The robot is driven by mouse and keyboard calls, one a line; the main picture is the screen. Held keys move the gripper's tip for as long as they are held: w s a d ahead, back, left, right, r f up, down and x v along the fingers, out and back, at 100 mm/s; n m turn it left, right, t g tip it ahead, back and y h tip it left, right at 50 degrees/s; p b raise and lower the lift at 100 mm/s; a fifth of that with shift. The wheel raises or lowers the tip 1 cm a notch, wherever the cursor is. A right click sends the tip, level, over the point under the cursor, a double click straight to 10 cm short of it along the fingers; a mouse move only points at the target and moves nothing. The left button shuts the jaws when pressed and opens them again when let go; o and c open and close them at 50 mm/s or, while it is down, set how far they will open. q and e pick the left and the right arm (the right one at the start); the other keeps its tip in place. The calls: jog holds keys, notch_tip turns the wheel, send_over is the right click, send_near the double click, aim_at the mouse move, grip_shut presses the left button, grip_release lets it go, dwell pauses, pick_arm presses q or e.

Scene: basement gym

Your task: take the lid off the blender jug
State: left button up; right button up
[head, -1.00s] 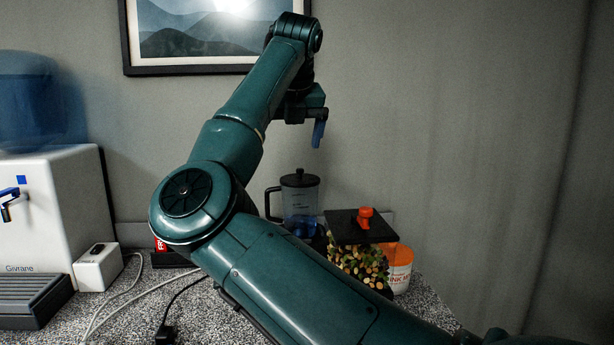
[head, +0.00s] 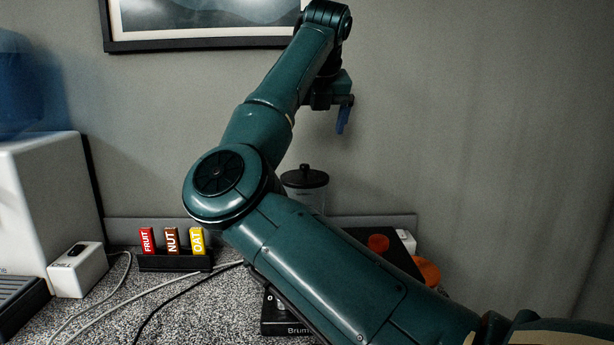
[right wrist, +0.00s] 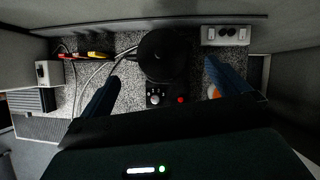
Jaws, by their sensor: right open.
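The blender jug (head: 312,197) is clear with a black lid (head: 304,177) on top. It stands upright near the wall, its lower part hidden behind my right arm. Part of the blender's black base (head: 285,327) shows below the arm. My right gripper (head: 343,120) is above the lid and to its right in the head view, apart from it, with its fingers pointing down. In the right wrist view the round black lid (right wrist: 163,52) lies between and beyond the two blue fingers (right wrist: 163,88), which are wide open and empty. My left gripper is not in view.
Snack bars (head: 171,241) sit in a black rack to the left. A white box (head: 78,270), cables and a white dispenser (head: 45,190) are further left.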

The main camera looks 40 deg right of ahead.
send_over(305, 165)
jog(key=s, duration=0.2)
jog(key=f, duration=0.5)
jog(key=shift+w+a, duration=0.2)
jog(key=shift+a, duration=0.15)
jog(key=shift+s+a+p+x, duration=0.1)
jog(key=shift+p+x, duration=0.25)
jog(key=shift+x, duration=1)
jog(key=shift+s+a+p+x, duration=0.15)
jog(key=shift+p+x, duration=0.2)
jog(key=shift+x, duration=1.05)
jog(key=shift+f, duration=0.1)
jog(key=c, duration=0.6)
